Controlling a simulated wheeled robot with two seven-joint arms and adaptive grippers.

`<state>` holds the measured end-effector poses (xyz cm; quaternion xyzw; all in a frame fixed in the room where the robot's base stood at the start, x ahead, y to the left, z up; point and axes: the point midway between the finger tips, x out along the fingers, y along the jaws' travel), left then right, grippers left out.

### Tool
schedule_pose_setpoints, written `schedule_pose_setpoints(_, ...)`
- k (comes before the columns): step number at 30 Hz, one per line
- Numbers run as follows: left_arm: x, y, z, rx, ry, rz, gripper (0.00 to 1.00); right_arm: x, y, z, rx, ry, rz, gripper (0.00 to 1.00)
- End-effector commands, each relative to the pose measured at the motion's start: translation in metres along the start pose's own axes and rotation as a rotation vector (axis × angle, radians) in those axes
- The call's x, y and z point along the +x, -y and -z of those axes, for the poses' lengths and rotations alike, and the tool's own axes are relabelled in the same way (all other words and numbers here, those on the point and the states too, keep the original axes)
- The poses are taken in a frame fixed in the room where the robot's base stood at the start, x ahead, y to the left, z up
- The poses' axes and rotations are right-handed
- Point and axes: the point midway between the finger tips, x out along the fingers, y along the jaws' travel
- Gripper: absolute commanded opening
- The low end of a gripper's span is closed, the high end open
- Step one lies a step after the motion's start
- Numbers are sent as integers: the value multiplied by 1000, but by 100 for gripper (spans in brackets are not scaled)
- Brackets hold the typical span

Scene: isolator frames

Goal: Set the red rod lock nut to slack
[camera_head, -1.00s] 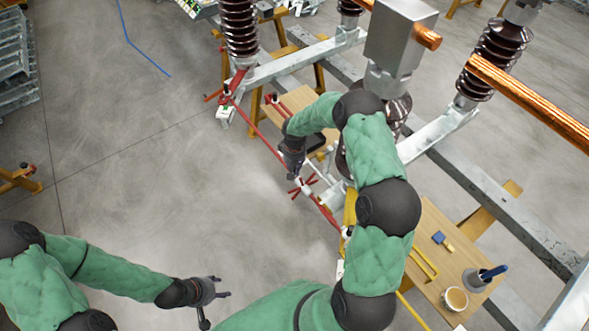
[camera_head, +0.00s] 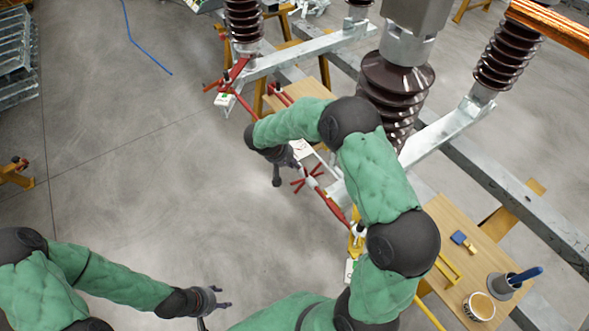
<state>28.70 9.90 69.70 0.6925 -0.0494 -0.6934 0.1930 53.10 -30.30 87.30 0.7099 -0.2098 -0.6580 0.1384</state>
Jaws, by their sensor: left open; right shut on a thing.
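The red rod (camera_head: 333,207) runs diagonally from the upper left to the lower right beside the steel frame. On it sits the lock nut (camera_head: 309,179), a pale hub with red spokes sticking out like a star. My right gripper (camera_head: 298,167) is at the nut's upper-left side, shut on it as far as I can tell; the dark fingers and wrist partly hide the contact. I cannot read the nut's setting. My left gripper (camera_head: 222,298) is open and empty, low over bare floor, well away from the rod.
Brown ribbed insulators (camera_head: 395,90) stand on the galvanized frame (camera_head: 440,135).

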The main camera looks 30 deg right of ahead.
Motion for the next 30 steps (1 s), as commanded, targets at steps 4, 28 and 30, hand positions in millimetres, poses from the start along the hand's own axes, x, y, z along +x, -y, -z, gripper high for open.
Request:
schedule_pose_setpoints(4,26,9,1,0,0,0,51,5,9,-1,-3,-19,-86,0)
schedule_pose_setpoints(28,63,22,2,0,0,0,51,3,15,-4,-2,-56,-295,0)
schedule_pose_setpoints(30,63,22,3,0,0,0,51,3,15,-4,-2,-56,-295,0)
